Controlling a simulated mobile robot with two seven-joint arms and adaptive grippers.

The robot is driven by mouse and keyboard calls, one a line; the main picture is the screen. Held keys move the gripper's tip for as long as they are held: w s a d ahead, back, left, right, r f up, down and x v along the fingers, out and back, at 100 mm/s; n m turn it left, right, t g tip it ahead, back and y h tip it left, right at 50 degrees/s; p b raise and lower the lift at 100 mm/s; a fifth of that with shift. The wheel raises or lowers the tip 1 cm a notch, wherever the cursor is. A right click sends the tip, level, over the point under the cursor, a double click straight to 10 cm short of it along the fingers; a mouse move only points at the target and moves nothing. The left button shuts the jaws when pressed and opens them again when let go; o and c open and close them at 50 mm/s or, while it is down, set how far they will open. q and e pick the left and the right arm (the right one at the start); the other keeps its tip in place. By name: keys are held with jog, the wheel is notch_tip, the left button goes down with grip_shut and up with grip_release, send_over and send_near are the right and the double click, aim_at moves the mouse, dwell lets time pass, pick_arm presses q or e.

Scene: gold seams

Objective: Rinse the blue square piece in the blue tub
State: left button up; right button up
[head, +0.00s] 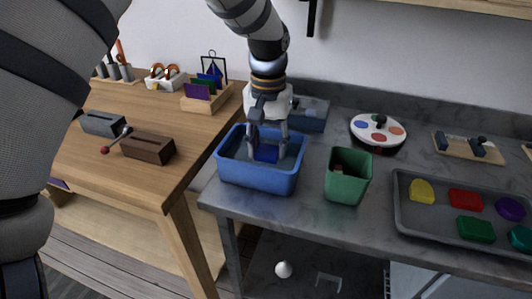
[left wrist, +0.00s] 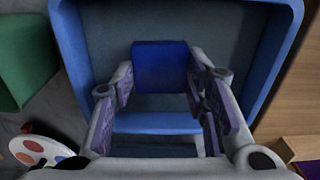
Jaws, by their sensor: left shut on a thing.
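The blue square piece (head: 266,153) is inside the blue tub (head: 258,181) in the head view. My left gripper (head: 266,146) reaches down into the tub from above and is shut on the piece. In the left wrist view the piece (left wrist: 160,67) sits between the two fingertips of my left gripper (left wrist: 160,80), with the tub's walls (left wrist: 67,50) around it. I cannot tell whether the piece touches the tub's floor. My right gripper does not show in either view.
A green bin (head: 347,182) stands right of the tub. A grey tray (head: 405,218) with several coloured pieces lies further right. A round palette (head: 377,132) is behind the bin. A wooden table (head: 190,130) with dark slotted blocks (head: 148,147) is at the left.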

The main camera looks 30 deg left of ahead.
pick_arm(q)
jog(key=shift+r+p, duration=0.45)
jog(key=shift+r, duration=3.6)
